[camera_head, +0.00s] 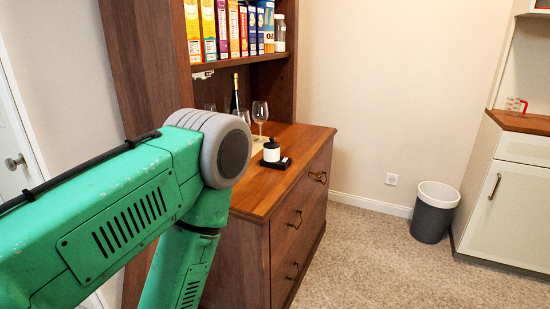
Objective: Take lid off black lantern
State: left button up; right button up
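My green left arm comes in from the left and bends down in front of the cabinet. Its gripper is out of sight. My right arm and gripper are not in view.
A dark tray or small block (284,161) lies beside the black container. Wine glasses (260,112) and a dark bottle (235,95) stand behind it. Cereal boxes (222,30) fill the shelf above. A grey bin (434,212) stands right on open carpet.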

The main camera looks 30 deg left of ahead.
aim_at(270, 149)
jog(key=i+l+u, duration=0.1)
jog(key=i+u, duration=0.15)
jog(key=u, duration=0.25)
jog(key=i+l+u, duration=0.15)
jog(key=u, duration=0.3)
jog(key=i, duration=0.05)
